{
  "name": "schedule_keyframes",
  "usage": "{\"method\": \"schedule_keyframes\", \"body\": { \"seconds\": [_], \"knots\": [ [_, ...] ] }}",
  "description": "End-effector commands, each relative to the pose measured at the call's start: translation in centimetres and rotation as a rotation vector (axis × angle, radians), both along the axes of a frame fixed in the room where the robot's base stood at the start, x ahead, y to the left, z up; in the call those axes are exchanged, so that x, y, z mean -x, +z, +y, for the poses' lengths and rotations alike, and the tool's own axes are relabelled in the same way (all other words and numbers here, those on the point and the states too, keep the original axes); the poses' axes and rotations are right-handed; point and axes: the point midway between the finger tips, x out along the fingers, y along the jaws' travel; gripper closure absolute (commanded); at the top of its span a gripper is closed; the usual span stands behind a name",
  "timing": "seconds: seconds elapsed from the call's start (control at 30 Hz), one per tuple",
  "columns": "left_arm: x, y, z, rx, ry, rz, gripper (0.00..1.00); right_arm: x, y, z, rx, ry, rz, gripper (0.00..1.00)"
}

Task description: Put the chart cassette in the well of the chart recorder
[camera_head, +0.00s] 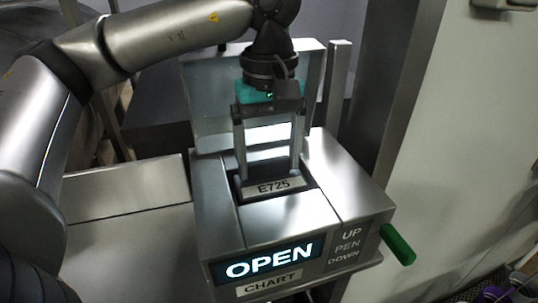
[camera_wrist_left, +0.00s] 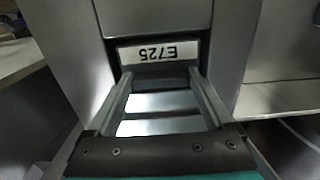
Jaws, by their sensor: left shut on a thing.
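The chart recorder (camera_head: 288,217) is a steel box with a lit "OPEN" display (camera_head: 268,262) and a "CHART" label on its front. Its lid (camera_head: 213,105) stands raised at the back. The chart cassette (camera_head: 273,186), labelled E725, is at the dark well in the recorder's top; most of its body is hidden. My left gripper (camera_head: 270,177) comes down from above, shut on the cassette. The left wrist view also shows the cassette label (camera_wrist_left: 158,52) between the fingertips (camera_wrist_left: 158,78), within the well opening. I cannot tell whether it rests on the well floor.
A green handle (camera_head: 397,243) sticks out at the recorder's right side, beside the "UP PEN DOWN" marking. A steel post (camera_head: 338,90) stands behind the recorder. A bare steel surface (camera_head: 130,245) lies to its left, and a pale wall panel is to the right.

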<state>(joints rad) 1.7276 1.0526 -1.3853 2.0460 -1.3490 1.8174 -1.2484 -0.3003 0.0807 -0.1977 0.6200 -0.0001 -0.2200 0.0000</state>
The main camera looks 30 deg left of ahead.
Motion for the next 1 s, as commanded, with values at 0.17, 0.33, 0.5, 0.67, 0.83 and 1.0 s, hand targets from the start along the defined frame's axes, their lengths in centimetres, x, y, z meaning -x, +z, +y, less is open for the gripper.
{"method": "schedule_keyframes", "body": {
  "seconds": [0.17, 0.33, 0.5, 0.67, 0.83, 1.0],
  "knots": [
    [0.0, -0.4, 0.0, -0.001, 0.000, 0.001, 0.11, 0.0, -0.4, 0.0, 0.000, 0.000, 0.000, 0.50],
    [0.0, -0.3, 0.0, -0.001, 0.000, 0.001, 0.00, 0.0, -0.3, 0.0, 0.000, 0.001, 0.000, 0.50],
    [0.0, -0.2, 0.0, 0.000, 0.000, 0.000, 0.00, 0.0, -0.3, 0.0, 0.000, 0.001, 0.000, 0.50],
    [-0.1, 0.6, 0.0, 0.001, 0.000, -0.003, 0.00, 0.0, 0.1, 0.0, -0.001, 0.002, 0.000, 0.50],
    [-0.1, 3.8, -0.1, 0.002, -0.001, -0.005, 0.00, 0.0, -0.4, 0.1, -0.001, 0.003, 0.000, 0.50],
    [0.0, 8.2, -0.1, 0.000, -0.002, -0.004, 0.00, 0.0, 0.0, 0.1, -0.001, 0.003, 0.000, 0.50]
  ]
}}
